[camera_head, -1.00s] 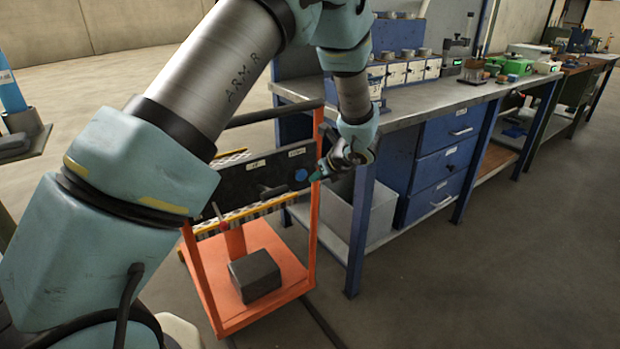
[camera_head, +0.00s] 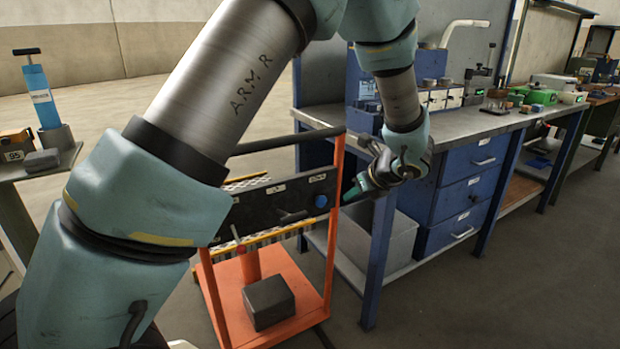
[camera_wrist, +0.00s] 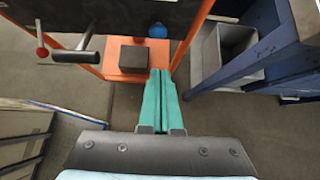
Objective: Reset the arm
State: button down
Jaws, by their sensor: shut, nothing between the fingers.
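The orange cart (camera_head: 329,232) carries a black panel with a red-knobbed lever (camera_head: 236,235) and a dark block (camera_head: 269,302) on its base. The blue workbench (camera_head: 378,265) stands close on the right, with a grey bin (camera_head: 390,240) beneath. Open floor (camera_head: 480,300) lies in front.

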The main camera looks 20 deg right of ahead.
jog(key=shift+a, duration=0.1)
jog(key=w+a+r+n+g+y+p, duration=0.1)
jog(key=a+r+n+g, duration=0.15)
jog(key=a+n, duration=0.6)
jog(key=a+r+n+g+y+p, duration=0.1)
jog(key=a+n+g, duration=0.25)
jog(key=a, duration=0.95)
jog(key=s+a+r+n+h+p, duration=0.1)
jog(key=s+a+n, duration=0.2)
jog(key=a+n, duration=0.2)
jog(key=s+a+r+n+h+p, duration=0.1)
jog(key=s+a+r+n, duration=0.1)
jog(key=a+n, duration=0.4)
jog(key=s+a+r+n+g+h+p, duration=0.1)
jog(key=s+a+n, duration=0.3)
jog(key=n, duration=0.5)
jog(key=shift+a+r+n+h, duration=0.35)
jog(key=shift+a+n+h, duration=0.05)
jog(key=shift+a, duration=0.6)
